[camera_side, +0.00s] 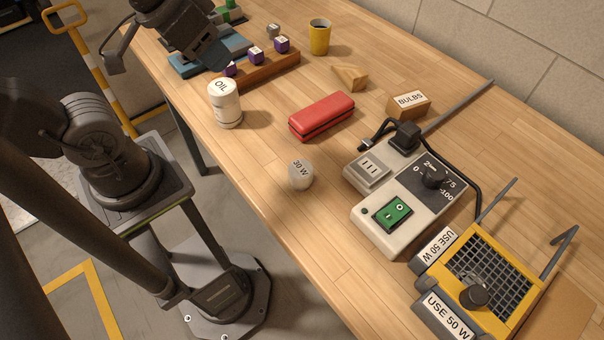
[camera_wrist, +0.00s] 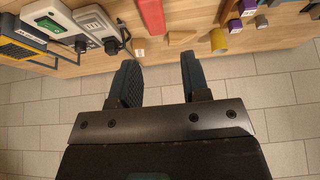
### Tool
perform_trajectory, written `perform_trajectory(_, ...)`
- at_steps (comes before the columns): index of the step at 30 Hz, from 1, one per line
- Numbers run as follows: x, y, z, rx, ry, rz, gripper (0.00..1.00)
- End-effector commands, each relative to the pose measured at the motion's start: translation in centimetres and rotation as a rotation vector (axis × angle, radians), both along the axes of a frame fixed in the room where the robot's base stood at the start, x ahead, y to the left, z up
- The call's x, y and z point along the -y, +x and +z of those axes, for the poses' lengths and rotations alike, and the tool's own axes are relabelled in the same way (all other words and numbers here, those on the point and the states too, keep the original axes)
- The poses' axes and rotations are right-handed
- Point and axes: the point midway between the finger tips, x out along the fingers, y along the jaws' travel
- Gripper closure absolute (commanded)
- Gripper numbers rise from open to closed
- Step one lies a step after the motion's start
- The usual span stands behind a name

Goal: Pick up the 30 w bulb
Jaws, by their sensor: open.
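The 30 w bulb (camera_side: 300,174) is a small, pale, rounded thing marked "30 W". It sits on the wooden table near the front edge in the side view, left of the grey switch box. I do not see it in the wrist view. My gripper (camera_wrist: 160,62) shows in the wrist view with its two dark fingers wide apart and nothing between them. In the side view my gripper is at the upper left, partly cut off by the frame, above the blue item and well away from the bulb.
A red case (camera_side: 321,116) lies behind the bulb, and a white oil can (camera_side: 225,104) stands to its left. The switch box (camera_side: 408,190) with a green switch is at its right. A small bulbs box (camera_side: 408,105) and yellow cup (camera_side: 320,38) are farther back. Bare wood surrounds the bulb.

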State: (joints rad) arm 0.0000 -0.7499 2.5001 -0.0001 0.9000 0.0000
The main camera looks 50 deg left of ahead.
Motion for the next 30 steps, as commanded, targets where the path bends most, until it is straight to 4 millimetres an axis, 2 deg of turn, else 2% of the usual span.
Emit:
perform_trajectory(9, 0.0, 0.0, 0.0, 0.0, 0.0, 0.0, 0.56)
perform_trajectory(21, 0.0, 0.0, 0.0, 0.0, 0.0, 0.0, 0.2)
perform_trajectory(27, 0.02, 0.02, 0.0, -0.001, 0.002, -0.004, 0.2)
perform_trajectory(30, 0.39, 0.43, -0.1, -0.022, 0.024, -0.064, 0.2)
